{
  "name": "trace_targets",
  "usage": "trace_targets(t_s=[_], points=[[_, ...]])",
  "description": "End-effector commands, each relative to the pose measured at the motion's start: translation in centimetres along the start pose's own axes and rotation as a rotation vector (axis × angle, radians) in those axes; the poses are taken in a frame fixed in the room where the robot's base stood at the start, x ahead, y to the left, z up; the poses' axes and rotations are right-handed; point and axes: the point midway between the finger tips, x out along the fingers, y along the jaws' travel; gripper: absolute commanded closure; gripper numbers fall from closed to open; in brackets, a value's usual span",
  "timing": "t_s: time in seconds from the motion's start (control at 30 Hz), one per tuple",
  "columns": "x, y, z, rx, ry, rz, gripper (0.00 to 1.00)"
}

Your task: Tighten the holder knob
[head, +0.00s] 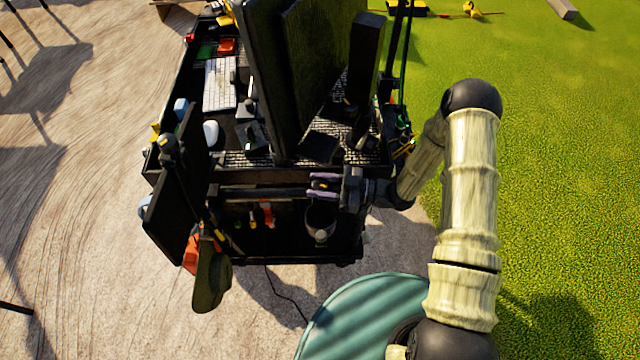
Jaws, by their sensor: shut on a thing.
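The black video cart (285,190) stands left of my arm. My gripper (318,185) reaches in from the right to the cart's near side. Its two purplish fingers lie one above the other, shut on the small dark holder knob (322,184), which has a yellow-orange mark. The fingers and shadow hide much of the knob. A round dark holder (320,222) hangs just below my gripper on the cart's near face. Whether the knob is tight cannot be seen.
Dark monitors (315,60) rise above the cart top, near a white keyboard (219,84). Tools with orange handles (267,213) hang left of the holder. A dark panel (172,205) and an olive-green item (210,278) stick out at the left. A cable (283,292) trails on the ground.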

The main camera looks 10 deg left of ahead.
Motion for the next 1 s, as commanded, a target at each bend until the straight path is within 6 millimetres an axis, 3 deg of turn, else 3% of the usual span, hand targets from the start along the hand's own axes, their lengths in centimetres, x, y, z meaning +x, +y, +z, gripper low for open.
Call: trace_targets(t_s=[0.37, 1.0], points=[[-0.07, -0.02, 0.16, 0.004, 0.000, 0.103, 0.86], [-0.01, -0.14, 0.31, 0.004, -0.001, 0.569, 0.86]])
